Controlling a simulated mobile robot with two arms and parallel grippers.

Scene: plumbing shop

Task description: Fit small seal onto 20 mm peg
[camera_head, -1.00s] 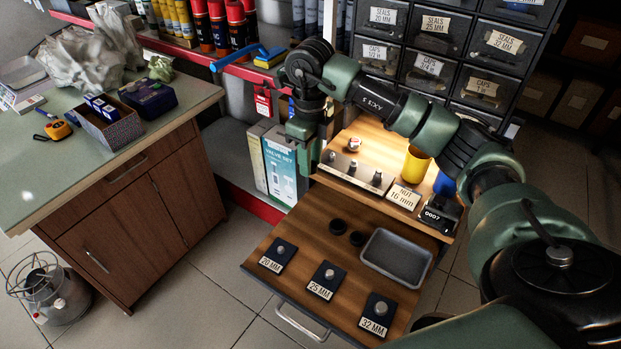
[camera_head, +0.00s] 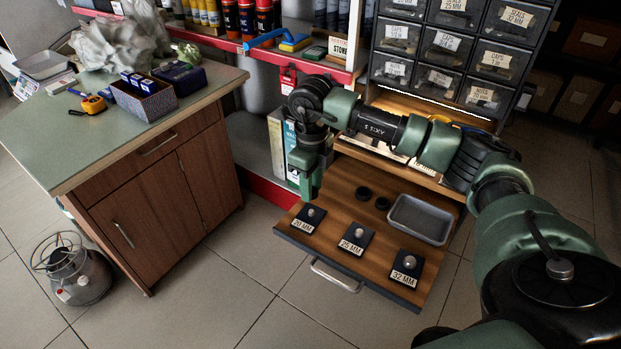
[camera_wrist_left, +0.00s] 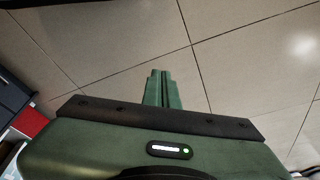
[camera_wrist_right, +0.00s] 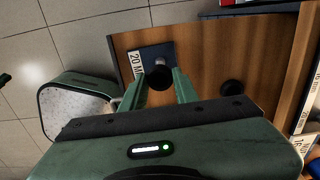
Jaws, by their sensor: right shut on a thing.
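The 20 mm peg (camera_head: 311,211) stands on a dark labelled plate at the left of the wooden pull-out board (camera_head: 335,225). My right gripper (camera_head: 307,196) points down just above and behind that peg. In the right wrist view its fingers (camera_wrist_right: 158,84) are shut on a small black seal (camera_wrist_right: 160,77). The silver peg (camera_wrist_right: 164,61) shows just beyond the seal there, partly hidden by it; I cannot tell whether they touch. Two other black seals (camera_head: 363,192) (camera_head: 382,203) lie on the board. My left gripper (camera_wrist_left: 160,88) is shut and empty over the tiled floor.
The 25 mm peg (camera_head: 357,235) and 32 mm peg (camera_head: 408,263) stand along the board's front edge. A grey tray (camera_head: 420,218) lies at its right. A drawer cabinet (camera_head: 445,50) rises behind, and a wooden cupboard (camera_head: 150,190) stands left.

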